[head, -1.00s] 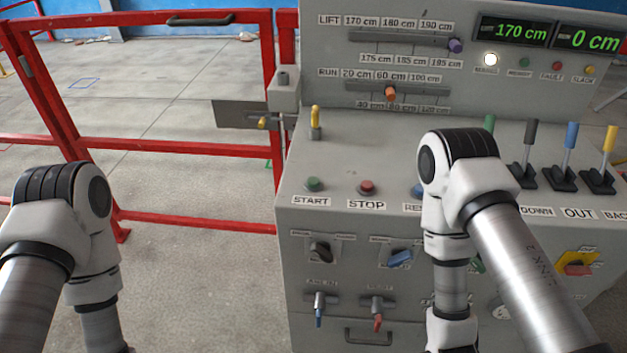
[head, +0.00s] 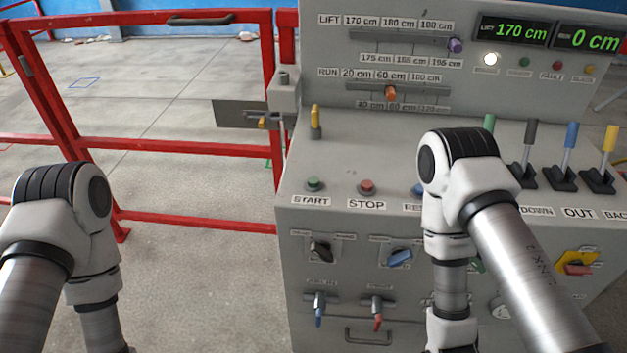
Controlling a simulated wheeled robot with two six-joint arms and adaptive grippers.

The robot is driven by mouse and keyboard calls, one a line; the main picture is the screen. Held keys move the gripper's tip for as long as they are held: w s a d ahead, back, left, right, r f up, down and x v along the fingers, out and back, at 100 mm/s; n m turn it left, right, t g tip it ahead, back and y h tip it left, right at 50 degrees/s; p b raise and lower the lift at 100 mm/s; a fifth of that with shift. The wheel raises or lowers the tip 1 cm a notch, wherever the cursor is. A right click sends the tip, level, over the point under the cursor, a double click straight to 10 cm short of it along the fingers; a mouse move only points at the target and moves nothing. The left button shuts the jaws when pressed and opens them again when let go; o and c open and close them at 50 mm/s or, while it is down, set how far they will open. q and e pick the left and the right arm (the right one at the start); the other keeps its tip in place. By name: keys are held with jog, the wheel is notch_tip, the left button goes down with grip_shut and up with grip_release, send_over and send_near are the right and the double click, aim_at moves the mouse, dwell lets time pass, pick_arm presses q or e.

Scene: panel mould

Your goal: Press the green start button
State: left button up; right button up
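The green start button (head: 314,183) sits on the console's sloped top, above a label reading START. Nothing touches it and nothing covers it. The red stop button (head: 367,187) is just to its right, above a STOP label. My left arm hangs at the lower left, well to the left of the console. My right arm stands in front of the console and partly hides a blue button (head: 418,190) and its label. Both arms point downward, and both grippers are below the picture's edge.
The grey console (head: 400,150) carries a yellow lever (head: 316,122), an orange slider knob (head: 391,93) and several levers at right. Knobs and valves sit on its front face. A red rail gate (head: 170,148) stands at left. The floor between my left arm and the console is clear.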

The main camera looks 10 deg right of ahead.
grip_shut()
dwell(1.2)
